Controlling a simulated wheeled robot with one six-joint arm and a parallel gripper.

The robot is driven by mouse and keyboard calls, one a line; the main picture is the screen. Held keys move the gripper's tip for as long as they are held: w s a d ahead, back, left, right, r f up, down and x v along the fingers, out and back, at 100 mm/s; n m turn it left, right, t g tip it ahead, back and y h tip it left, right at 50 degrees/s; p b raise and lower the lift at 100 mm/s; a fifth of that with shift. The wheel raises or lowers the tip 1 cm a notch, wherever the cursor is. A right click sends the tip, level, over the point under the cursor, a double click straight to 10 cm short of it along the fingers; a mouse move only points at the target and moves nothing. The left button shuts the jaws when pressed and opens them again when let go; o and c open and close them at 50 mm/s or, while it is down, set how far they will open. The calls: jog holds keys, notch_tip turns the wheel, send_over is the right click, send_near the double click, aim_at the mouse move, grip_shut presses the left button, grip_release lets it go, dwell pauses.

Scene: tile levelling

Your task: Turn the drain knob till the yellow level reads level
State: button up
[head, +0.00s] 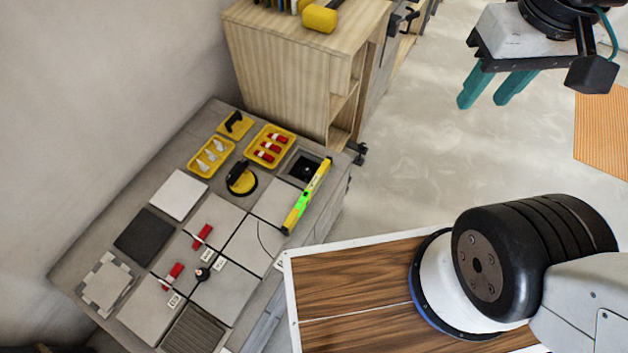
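The yellow level (317,182) lies aslant at the right edge of the tiled bench, along a pale tile and the dark square drain recess (291,161). A bright green section shows near its middle; its reading is too small to make out. A small knob-like spot (307,169) shows inside the recess, partly beside the level; I cannot tell its details. My gripper (487,101) has two teal fingers, apart and empty. It hangs at the upper right, over the floor, well away from the bench and the drain.
The bench (75,262) holds yellow trays (194,170) of clips and red wedges, a black-handled yellow suction cup (243,186), loose tiles (178,195) and red wedges between laid tiles. A wooden cabinet (275,75) with a yellow mallet (320,18) stands behind. Open floor lies right.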

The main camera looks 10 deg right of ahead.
jog(key=shift+w, duration=0.1)
jog(key=w+a+f+n, duration=0.15)
jog(key=w+f, duration=0.25)
jog(key=w, duration=0.4)
jog(key=w+a+f+n, duration=0.1)
jog(key=w+a+f, duration=0.2)
jog(key=w, duration=0.5)
jog(key=w+a+f+n, duration=0.1)
jog(key=w+a+f, duration=0.25)
jog(key=w, duration=0.35)
jog(key=n+g, duration=0.1)
jog(key=n, duration=0.4)
send_over(305, 171)
jog(key=shift+m, duration=0.25)
notch_tip(305, 171, down, 45)
jog(key=shift+f, duration=0.2)
notch_tip(305, 171, down, 8)
jog(key=shift+r, duration=0.15)
